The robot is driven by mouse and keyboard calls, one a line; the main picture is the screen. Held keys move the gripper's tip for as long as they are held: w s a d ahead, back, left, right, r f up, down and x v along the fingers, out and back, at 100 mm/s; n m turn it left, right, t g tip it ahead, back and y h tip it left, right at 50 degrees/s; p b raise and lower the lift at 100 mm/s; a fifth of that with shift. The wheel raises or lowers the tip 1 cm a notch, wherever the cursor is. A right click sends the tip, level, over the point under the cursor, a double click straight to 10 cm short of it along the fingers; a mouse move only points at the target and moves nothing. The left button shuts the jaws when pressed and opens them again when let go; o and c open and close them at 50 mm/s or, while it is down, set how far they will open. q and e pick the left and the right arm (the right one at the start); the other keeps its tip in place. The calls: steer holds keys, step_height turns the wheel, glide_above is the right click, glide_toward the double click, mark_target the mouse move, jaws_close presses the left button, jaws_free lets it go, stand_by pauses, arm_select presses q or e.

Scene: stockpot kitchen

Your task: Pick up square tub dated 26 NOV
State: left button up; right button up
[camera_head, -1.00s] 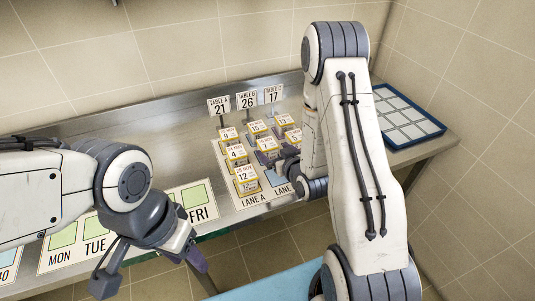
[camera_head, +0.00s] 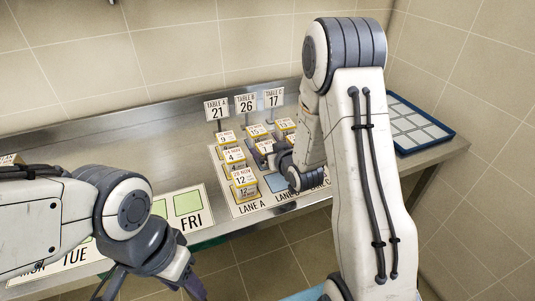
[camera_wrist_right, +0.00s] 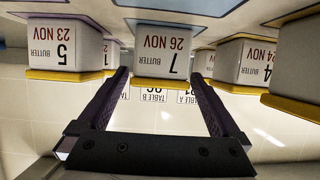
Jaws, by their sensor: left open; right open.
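The tub dated 26 NOV (camera_wrist_right: 163,40) is white with a yellow edge, and its label reads BUTTER 7. It appears upside down in the right wrist view, centred ahead of my right gripper (camera_wrist_right: 160,74). The open fingers point toward its two sides; I cannot tell whether they touch it. In the head view this tub (camera_head: 265,147) stands in the middle lane, with my right gripper (camera_head: 277,161) close by and partly hidden by its arm. My left gripper (camera_head: 150,291) is open and empty at the bottom edge, cut off by the frame.
A 23 NOV tub (camera_wrist_right: 64,45) and a 24 NOV tub (camera_wrist_right: 242,62) flank it closely. More tubs stand in lane A (camera_head: 243,182). Table signs (camera_head: 245,104) rise behind. A blue-rimmed tray (camera_head: 420,124) lies right; a weekday mat (camera_head: 188,222) lies left.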

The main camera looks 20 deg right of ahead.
mark_target(267, 146)
steer(key=x, duration=0.4)
steer(key=shift+w+r+p, duration=0.1)
steer(key=shift+r+p, duration=0.05)
steer(key=shift+p, duration=0.2)
steer(key=c, duration=1.3)
steer(key=shift+c, duration=0.7)
steer(key=shift+r, duration=0.1)
steer(key=shift+r, duration=0.1)
